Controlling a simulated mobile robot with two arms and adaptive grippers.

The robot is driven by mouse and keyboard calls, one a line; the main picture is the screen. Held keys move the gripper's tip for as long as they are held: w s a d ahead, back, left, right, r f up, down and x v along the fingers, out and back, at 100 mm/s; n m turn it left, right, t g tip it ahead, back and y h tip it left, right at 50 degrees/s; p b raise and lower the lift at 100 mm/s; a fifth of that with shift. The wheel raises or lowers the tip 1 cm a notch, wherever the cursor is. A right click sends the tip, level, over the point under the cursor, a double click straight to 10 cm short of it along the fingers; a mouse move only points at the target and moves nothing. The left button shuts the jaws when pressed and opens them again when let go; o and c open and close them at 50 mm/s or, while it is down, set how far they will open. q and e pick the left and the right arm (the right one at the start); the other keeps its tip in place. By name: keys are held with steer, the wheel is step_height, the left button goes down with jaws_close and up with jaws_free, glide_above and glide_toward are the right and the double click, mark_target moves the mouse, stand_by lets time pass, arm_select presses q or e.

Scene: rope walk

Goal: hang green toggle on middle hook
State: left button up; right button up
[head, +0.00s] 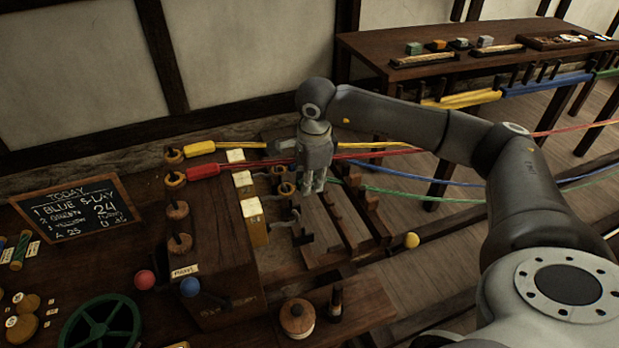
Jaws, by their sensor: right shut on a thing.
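My right gripper (313,188) points down over the wooden hook stand (215,225), its fingers shut. The green rope (390,192) runs from the right up to these fingers. The green toggle at its end is held there, mostly hidden by the fingers. A yellow toggle (201,149) and a red toggle (204,171) sit by the two upper round wooden knobs at the stand's left, each with its rope running right. Small dark hooks (301,237) show below the gripper. I cannot tell which one is the middle hook. My left gripper is out of view.
A chalkboard (75,209), a green wheel (103,325) and spools lie at the left. A red ball (145,280) and a blue ball (190,287) stand by the stand. A wooden bobbin (297,317) is at the front. Taut ropes cross to the right, beneath my arm.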

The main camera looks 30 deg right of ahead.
steer(key=shift+s+f+b, duration=0.1)
steer(key=shift+f+b, duration=0.15)
steer(key=shift+b, duration=0.1)
stand_by(0.5)
steer(key=o, duration=0.9)
steer(key=shift+o, duration=0.2)
steer(key=shift+r+p, duration=2.4)
steer(key=shift+r, duration=1.65)
